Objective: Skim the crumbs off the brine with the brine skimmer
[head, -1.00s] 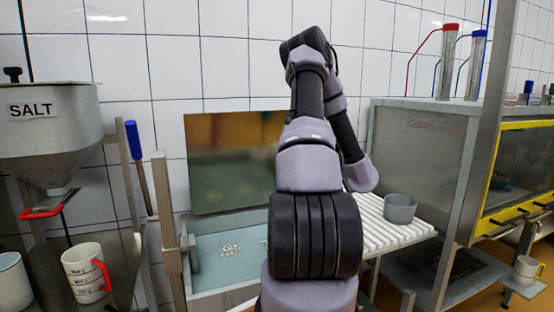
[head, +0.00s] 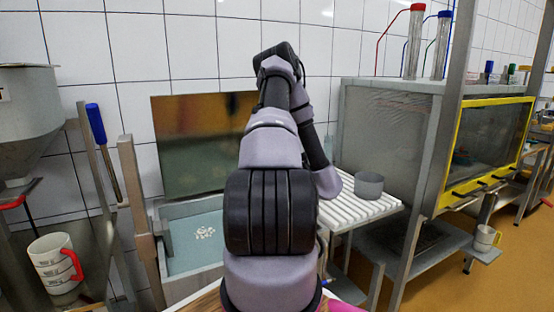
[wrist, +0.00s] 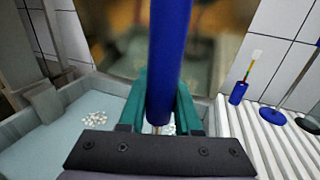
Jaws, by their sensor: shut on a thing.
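The brine bath (head: 183,207) is a grey-walled basin of pale blue liquid left of my arm; it also shows in the wrist view (wrist: 38,150). A cluster of white crumbs (head: 205,232) floats in it, also visible in the wrist view (wrist: 95,118). More white crumbs (wrist: 168,129) show just behind the held handle. My gripper (wrist: 160,120) has teal fingers, shut on the thick blue handle of what appears to be the brine skimmer (wrist: 169,55). A short piece of metal shaft shows below the handle; the skimmer's head is hidden. In the head view my arm hides the gripper.
An upright panel (head: 200,150) stands behind the bath. Wooden posts (head: 140,220) and a blue-handled tool (head: 97,124) stand left, near a white mug (head: 54,262). A yellow-framed cabinet (head: 490,150) stands right.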

